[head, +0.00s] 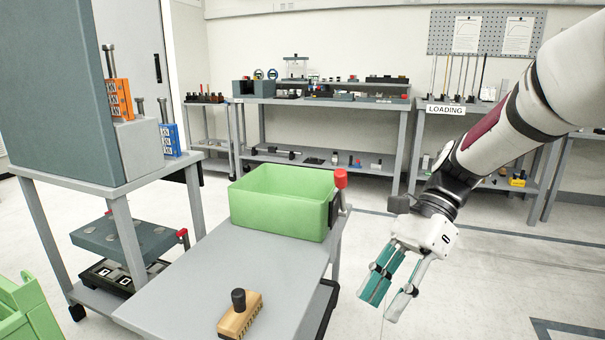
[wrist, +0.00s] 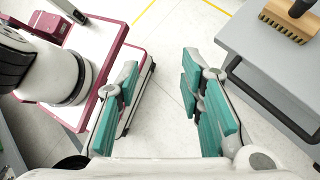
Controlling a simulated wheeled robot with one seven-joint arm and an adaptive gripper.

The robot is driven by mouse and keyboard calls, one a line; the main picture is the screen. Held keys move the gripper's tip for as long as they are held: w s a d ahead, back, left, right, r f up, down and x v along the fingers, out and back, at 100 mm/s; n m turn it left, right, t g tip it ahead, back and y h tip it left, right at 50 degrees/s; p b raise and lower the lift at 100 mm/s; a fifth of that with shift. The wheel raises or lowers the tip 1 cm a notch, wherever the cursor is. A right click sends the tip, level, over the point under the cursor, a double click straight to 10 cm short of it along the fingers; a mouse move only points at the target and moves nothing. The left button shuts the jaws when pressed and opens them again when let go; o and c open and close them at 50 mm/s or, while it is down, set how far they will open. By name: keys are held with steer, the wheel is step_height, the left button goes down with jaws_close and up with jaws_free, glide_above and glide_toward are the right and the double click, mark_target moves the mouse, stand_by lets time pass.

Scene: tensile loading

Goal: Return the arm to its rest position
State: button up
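My gripper (head: 393,279) hangs from my arm over open floor, to the right of the grey cart (head: 190,280). Its teal-padded fingers point down and stand apart with nothing between them. In the wrist view my gripper (wrist: 165,110) also shows open, with floor visible between the fingers. My arm comes in from the upper right in the head view.
A green bin (head: 282,203) and a wooden brush (head: 240,315) sit on the cart; the brush (wrist: 290,18) also shows in the wrist view. A bench (head: 323,101) and a LOADING table (head: 445,109) stand behind. Floor right of the gripper is clear.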

steer(key=s+d+r+n+t+h, duration=0.1)
steer(key=s+d+n+t+h, duration=0.25)
steer(key=s+n, duration=0.6)
steer(key=s+d+n+t+h, duration=0.2)
steer(key=s+d+n+h, duration=0.15)
steer(key=s, duration=1.05)
step_height(320, 180, up, 35)
steer(key=n+t+p, duration=0.1)
steer(key=t+p, duration=0.3)
steer(key=p, duration=2.8)
steer(key=shift+f, duration=0.15)
steer(key=shift+a, duration=0.1)
